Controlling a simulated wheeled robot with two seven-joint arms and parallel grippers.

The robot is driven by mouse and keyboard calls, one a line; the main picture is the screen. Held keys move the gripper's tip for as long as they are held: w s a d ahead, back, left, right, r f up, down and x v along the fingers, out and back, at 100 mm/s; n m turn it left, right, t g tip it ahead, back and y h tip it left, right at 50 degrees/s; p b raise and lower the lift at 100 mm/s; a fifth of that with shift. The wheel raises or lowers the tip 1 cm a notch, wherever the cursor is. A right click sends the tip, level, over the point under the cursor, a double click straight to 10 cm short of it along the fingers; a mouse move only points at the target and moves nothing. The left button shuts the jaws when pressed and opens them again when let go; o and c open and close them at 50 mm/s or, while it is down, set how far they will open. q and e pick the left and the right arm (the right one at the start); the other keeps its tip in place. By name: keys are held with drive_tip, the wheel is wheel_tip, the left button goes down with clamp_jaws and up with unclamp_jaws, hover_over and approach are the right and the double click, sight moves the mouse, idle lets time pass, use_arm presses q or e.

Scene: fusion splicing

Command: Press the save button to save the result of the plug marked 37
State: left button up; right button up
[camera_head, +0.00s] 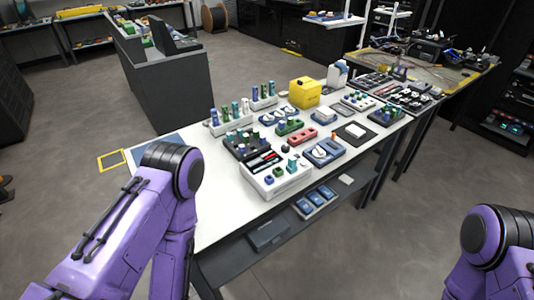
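No save button and no marking 37 can be made out at this size. A long white workbench (222,205) holds many small devices and plugs. A white block with green and dark plugs (272,185) stands near its front edge. A blue device with a white part (323,152) lies to the right of it. Racks with blue and green upright plugs (232,120) stand along the back. Only purple links of my left and right arms show, at the lower left and lower right. Both grippers are out of view.
A yellow box (304,92) and a white jug (337,76) stand at the bench's back. A lower shelf holds blue items (314,201) and a dark case (269,235). A grey cabinet (172,88) stands behind. The bench's near left end is bare.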

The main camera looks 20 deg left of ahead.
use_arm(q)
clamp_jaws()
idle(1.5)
